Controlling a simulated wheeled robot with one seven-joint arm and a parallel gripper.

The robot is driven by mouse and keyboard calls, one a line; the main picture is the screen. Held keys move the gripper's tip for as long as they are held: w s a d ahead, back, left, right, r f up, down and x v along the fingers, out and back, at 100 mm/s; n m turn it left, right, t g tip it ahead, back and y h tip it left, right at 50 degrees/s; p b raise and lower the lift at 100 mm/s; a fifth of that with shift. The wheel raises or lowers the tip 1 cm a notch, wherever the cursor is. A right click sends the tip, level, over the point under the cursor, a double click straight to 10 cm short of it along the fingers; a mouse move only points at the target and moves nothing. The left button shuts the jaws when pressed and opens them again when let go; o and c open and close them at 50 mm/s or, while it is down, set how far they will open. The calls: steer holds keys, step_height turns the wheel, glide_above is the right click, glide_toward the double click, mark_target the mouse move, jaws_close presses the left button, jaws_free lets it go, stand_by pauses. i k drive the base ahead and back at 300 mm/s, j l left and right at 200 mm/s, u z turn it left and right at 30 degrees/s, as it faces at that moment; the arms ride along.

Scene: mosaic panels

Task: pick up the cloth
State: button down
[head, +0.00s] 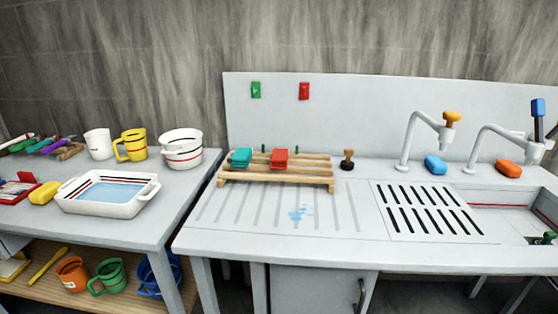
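Two small folded pieces that look like cloths lie on a slatted wooden rack (305,180) on the grey counter: a teal cloth (241,157) at the left and a red cloth (280,158) near the middle. They lie apart from each other. I cannot tell which one the task means. My gripper is not in view.
A blue spill (300,213) lies on the ribbed drainboard before the rack. A wooden-handled stamp-like item (347,159) stands right of the rack. Faucets (428,140) and blue (435,165) and orange (508,169) sponges are further right. A water-filled tray (140,208) sits on the left table.

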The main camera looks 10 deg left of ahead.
mark_target(279, 159)
steer(key=i+j, duration=0.35)
steer(key=j, duration=0.15)
steer(key=i+j, duration=0.75)
steer(key=j, duration=0.2)
